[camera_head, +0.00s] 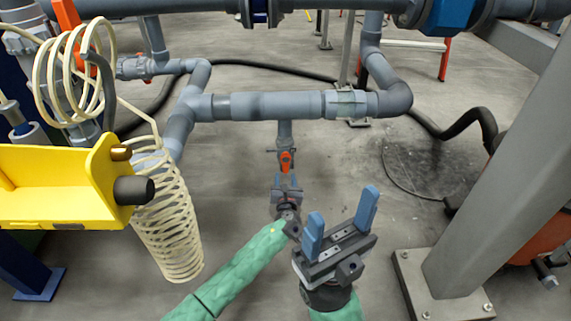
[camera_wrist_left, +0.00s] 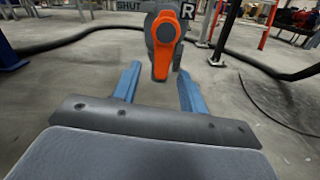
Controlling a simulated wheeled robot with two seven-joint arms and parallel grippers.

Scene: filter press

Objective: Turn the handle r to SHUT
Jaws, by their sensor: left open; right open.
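The orange handle r (camera_head: 286,162) sits on a grey valve below the horizontal grey pipe. In the left wrist view the handle (camera_wrist_left: 162,55) is upright in the picture, its tip pointing down, with "SHUT" and "R" markings behind it. My left gripper (camera_head: 287,182) is just in front of the handle. In the left wrist view its open blue fingers (camera_wrist_left: 158,80) stand either side of the handle's lower end, with gaps on both sides. My right gripper (camera_head: 341,218) is open and empty, to the right of my left gripper. The handle's exact depth between the left fingers is hard to tell.
Grey pipes (camera_head: 262,105) run across above the handle. A yellow bracket (camera_head: 55,185) and a coiled cream hose (camera_head: 170,225) are at left. A grey steel post (camera_head: 490,205) stands at right. A black hose (camera_head: 455,130) lies on the floor.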

